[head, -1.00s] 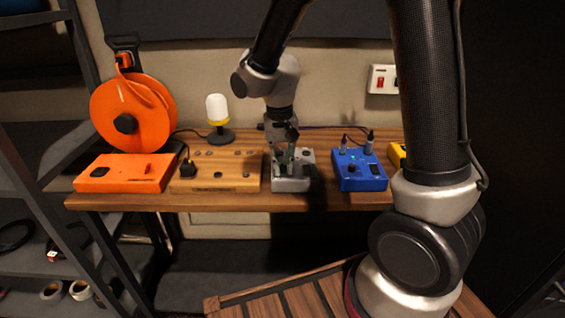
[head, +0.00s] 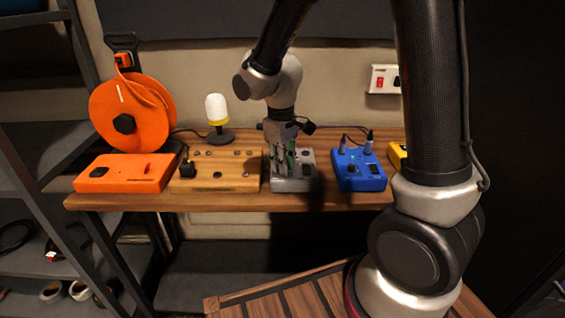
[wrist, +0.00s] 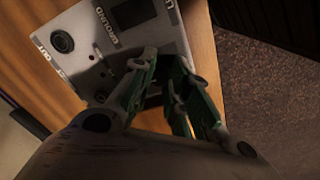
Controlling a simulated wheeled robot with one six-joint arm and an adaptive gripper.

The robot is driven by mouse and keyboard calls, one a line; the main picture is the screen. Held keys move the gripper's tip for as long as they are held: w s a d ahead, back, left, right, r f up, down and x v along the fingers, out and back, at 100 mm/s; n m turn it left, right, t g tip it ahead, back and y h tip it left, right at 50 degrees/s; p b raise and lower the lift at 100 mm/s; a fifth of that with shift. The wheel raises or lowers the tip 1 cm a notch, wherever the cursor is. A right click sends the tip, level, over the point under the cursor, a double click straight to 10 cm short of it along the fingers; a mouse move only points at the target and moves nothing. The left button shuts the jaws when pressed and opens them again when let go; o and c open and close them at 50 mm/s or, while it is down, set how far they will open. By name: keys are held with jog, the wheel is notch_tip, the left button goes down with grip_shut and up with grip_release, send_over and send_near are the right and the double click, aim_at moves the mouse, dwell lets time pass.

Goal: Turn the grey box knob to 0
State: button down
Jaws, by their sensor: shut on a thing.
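The grey box (head: 305,173) stands on the desk between the wooden box and the blue box. In the head view my gripper (head: 281,162) points down onto its left part. In the wrist view the grey box's top face (wrist: 88,62) shows a black round part, a dark label and small lettering. My gripper (wrist: 163,76) is shut on the grey box knob, its green-sided fingers close together. The knob itself is hidden by the fingers, so its pointer and the 0 mark cannot be read.
The wooden box (head: 215,178) stands close on the left, with an orange box (head: 122,174) beyond it. The blue box (head: 360,172) with plugged cables stands on the right. A lamp (head: 217,112) and an orange cable reel (head: 130,115) stand behind. The desk's front edge (head: 230,200) is near.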

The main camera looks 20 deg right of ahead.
jog(key=shift+n, duration=0.5)
jog(key=c, duration=1.3)
grip_release()
jog(key=shift+c, duration=0.2)
notch_tip(320, 180, up, 12)
jog(key=shift+s+a, duration=0.15)
jog(key=shift+a, duration=0.05)
